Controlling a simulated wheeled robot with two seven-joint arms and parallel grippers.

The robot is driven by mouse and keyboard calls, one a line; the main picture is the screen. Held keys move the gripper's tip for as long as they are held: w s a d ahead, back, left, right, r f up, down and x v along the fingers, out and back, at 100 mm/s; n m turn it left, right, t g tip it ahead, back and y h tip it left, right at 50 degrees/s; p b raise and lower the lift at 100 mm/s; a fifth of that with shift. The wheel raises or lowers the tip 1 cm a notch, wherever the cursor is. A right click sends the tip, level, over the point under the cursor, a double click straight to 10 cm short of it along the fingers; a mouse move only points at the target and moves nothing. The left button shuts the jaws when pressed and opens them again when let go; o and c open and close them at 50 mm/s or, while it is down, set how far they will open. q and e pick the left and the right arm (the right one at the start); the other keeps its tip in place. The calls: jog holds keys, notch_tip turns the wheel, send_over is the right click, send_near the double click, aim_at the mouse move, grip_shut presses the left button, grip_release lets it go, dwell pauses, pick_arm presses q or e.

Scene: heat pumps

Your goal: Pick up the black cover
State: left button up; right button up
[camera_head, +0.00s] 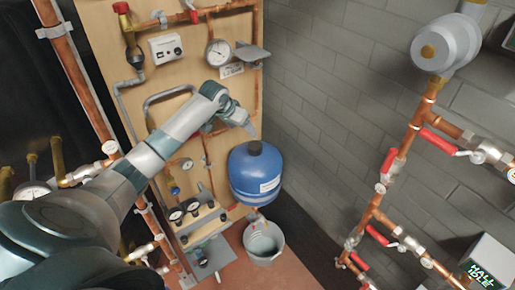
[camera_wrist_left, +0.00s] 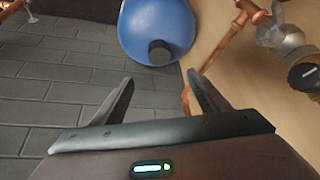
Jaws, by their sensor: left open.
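The black cover (camera_head: 255,148) sits on top of the blue tank (camera_head: 256,175), which is mounted by the wooden panel in the head view. In the left wrist view the black cover (camera_wrist_left: 160,51) shows on the near end of the blue tank (camera_wrist_left: 150,20). My left gripper (camera_head: 251,130) is just above the cover in the head view. In the wrist view my left gripper (camera_wrist_left: 160,85) has its two fingers apart with nothing between them, and the cover lies beyond the fingertips, roughly centred. My right gripper is in neither view.
A wooden panel (camera_head: 110,45) carries copper pipes, a pressure gauge (camera_head: 218,52) and valves around my left arm. A bucket (camera_head: 263,243) stands below the tank. A grey brick wall (camera_head: 320,90) is to the right, with open space before it. A copper pipe (camera_wrist_left: 222,48) runs beside the tank.

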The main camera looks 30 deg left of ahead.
pick_arm(q)
send_near(254, 146)
jog(key=shift+w+b+x, duration=0.15)
jog(key=shift+b+x, duration=0.85)
jog(key=shift+b, duration=0.65)
jog(key=shift+w+b+x, duration=0.15)
jog(key=shift+b+x, duration=0.85)
jog(key=shift+b, duration=0.65)
jog(key=shift+r, duration=0.2)
jog(key=b+x, duration=0.2)
jog(key=b, duration=0.1)
jog(key=b+x, duration=0.2)
jog(key=b, duration=0.1)
jog(key=shift+s+f, duration=0.3)
jog(key=shift+f, duration=0.05)
jog(key=shift+w+f+b, duration=0.35)
jog(key=shift+b, duration=0.35)
jog(key=shift+c, duration=0.6)
